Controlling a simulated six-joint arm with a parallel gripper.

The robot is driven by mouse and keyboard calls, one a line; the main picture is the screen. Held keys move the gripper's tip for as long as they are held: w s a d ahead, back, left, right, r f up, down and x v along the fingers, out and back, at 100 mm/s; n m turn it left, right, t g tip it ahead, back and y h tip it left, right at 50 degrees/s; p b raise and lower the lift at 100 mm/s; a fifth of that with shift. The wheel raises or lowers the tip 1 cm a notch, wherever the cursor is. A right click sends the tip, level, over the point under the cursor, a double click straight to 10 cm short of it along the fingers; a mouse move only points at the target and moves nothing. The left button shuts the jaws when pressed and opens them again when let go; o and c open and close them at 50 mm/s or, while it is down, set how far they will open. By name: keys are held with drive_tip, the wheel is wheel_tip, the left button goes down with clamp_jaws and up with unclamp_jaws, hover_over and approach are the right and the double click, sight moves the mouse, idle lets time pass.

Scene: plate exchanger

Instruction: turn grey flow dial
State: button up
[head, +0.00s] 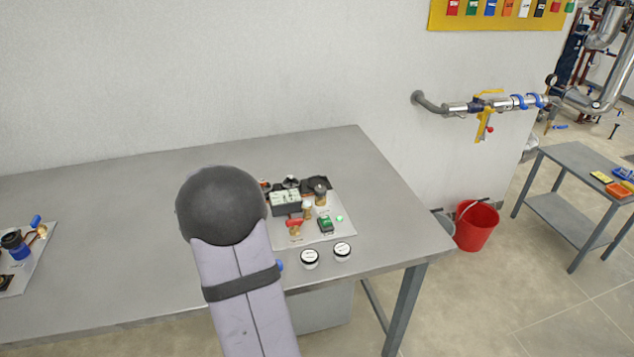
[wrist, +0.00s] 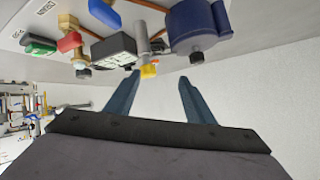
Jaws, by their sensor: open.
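A grey panel (head: 344,230) with several small fittings lies near the right end of the workbench. I cannot say for certain which fitting is the grey flow dial. A dark grey round-topped fitting (head: 320,187) stands towards the back of the panel. In the wrist view the panel (wrist: 14,30) appears upside down along the top, with a blue cylinder (wrist: 196,22), a silver stem with a yellow end (wrist: 149,71) and black knobs. My gripper (wrist: 158,78) is open and empty, its fingers pointing towards these fittings, apparently short of them. In the head view my arm hides it.
Two white-topped round gauges (head: 309,258) (head: 342,251) sit in front of the panel. Green (head: 326,224) and red (head: 294,221) parts stand on it. Another fitted board (head: 35,262) lies at the far left. The bench (head: 120,210) between is bare.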

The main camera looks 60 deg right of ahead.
sight(320, 189)
drive_tip(key=s+d+f+g+h, duration=0.1)
drive_tip(key=s+d+g, duration=0.1)
drive_tip(key=s+d, duration=0.2)
drive_tip(key=s+d+f+m+g+h, duration=0.1)
drive_tip(key=s+d+f+g, duration=0.1)
drive_tip(key=s+d, duration=0.2)
drive_tip(key=s+d+f+m+g+h, duration=0.1)
drive_tip(key=s+d, duration=0.3)
drive_tip(key=shift+d+f+g+h, duration=0.3)
drive_tip(key=shift+d+g, duration=0.1)
drive_tip(key=shift+p+x, duration=0.95)
drive_tip(key=shift+x, duration=2.7)
drive_tip(key=shift+c, duration=0.7)
drive_tip(key=c, duration=0.9)
